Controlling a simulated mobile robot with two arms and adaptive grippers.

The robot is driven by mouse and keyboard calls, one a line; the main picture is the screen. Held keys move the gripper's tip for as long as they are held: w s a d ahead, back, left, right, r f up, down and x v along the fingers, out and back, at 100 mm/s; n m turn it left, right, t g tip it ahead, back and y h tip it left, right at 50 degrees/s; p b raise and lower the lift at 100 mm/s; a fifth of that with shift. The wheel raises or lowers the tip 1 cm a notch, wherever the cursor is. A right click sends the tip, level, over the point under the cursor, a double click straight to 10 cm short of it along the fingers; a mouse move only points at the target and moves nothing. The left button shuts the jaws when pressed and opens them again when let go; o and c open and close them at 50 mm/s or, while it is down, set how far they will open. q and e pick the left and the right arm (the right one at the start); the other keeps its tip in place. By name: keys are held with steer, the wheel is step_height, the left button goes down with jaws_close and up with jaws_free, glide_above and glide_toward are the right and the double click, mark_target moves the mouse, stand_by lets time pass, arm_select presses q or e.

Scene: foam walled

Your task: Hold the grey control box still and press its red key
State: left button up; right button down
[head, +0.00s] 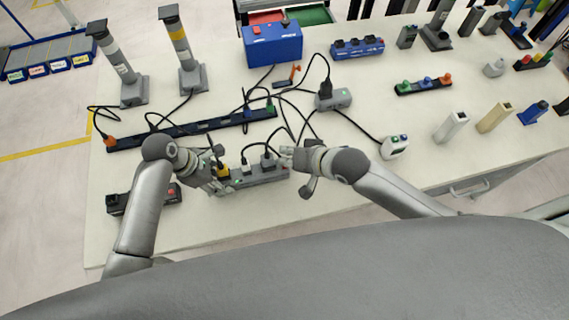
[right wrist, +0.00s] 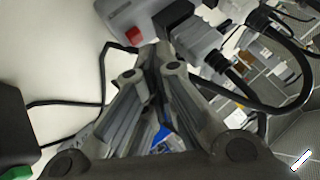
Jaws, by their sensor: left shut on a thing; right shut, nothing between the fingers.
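The grey control box (head: 262,178) is a long strip near the table's front edge, with several plugs and cables in its top. Its small red key (head: 285,165) is at the right end; the red key (right wrist: 133,36) shows clearly in the right wrist view. My left gripper (head: 217,181) is shut on the box's left end, beside a yellow plug. My right gripper (head: 289,155) is shut and empty by the right end. In the right wrist view its fingertips (right wrist: 154,52) are close to the red key; I cannot tell whether they touch the box.
Black cables (head: 290,118) lie behind the box. A long dark strip (head: 190,129) lies behind it, and a dark box with a red key (head: 145,199) stands to the left. A blue box (head: 272,45) stands farther back. The table front (head: 235,222) is clear.

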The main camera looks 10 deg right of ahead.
steer(key=shift+f, duration=0.75)
stand_by(0.8)
steer(key=shift+r, duration=0.9)
step_height(320, 180, up, 5)
steer(key=shift+r, duration=0.1)
stand_by(0.8)
arm_select(q)
steer(key=o, duration=1.2)
steer(key=shift+r, duration=0.1)
